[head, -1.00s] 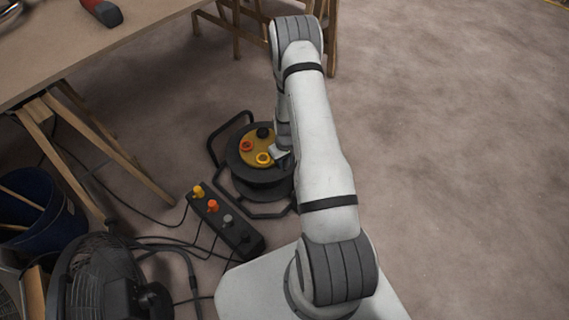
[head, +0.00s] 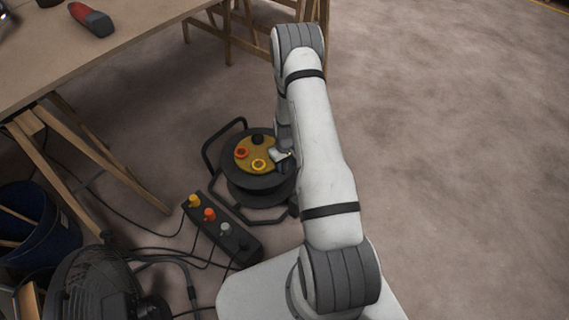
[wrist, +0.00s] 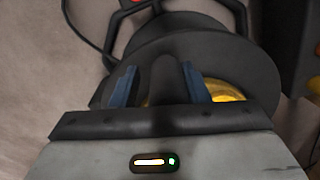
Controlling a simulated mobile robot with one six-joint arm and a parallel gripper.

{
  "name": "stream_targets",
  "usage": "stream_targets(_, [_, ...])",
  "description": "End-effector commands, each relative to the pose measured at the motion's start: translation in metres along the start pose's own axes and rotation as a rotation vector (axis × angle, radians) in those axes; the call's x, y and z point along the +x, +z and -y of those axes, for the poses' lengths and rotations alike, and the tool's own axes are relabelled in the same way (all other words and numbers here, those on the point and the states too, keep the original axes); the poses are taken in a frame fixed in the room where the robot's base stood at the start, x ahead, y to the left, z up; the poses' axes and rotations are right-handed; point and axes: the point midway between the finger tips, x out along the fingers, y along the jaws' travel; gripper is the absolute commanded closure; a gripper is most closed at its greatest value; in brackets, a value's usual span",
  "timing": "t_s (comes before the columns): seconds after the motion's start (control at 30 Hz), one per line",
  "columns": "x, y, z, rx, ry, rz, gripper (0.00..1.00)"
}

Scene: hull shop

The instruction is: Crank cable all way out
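The cable reel (head: 262,184) stands on the floor in the head view, a black drum in a black tube frame. Its yellow face (head: 243,166) carries an orange ring, a yellow ring and a black knob (head: 258,139). My gripper (head: 284,160) is at the right side of the face, partly hidden by my arm. In the wrist view my gripper (wrist: 167,92) has its two blue fingers apart over the reel (wrist: 235,48). A dark upright knob or handle (wrist: 170,80) shows between them, with a gap to the left finger. Contact on the right is unclear.
A black control box (head: 222,229) with coloured knobs lies in front of the reel, cables around it. A fan (head: 95,285) and a blue bucket (head: 45,235) are at lower left. A wooden workbench (head: 110,45) is at upper left. The floor at right is clear.

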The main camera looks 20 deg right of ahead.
Motion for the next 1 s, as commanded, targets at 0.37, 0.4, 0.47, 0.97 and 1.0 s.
stream_targets(0.37, [-0.002,0.000,0.003,-0.004,-0.002,0.003,0.50])
stream_targets(0.4, [-0.004,0.000,0.003,-0.004,-0.002,0.002,0.50])
stream_targets(0.47, [-0.011,-0.001,0.003,-0.004,-0.001,0.002,0.50])
stream_targets(0.97, [-0.077,-0.004,0.003,-0.004,-0.001,0.001,0.50])
stream_targets(1.0, [-0.078,-0.004,0.003,-0.004,-0.001,0.001,0.50])
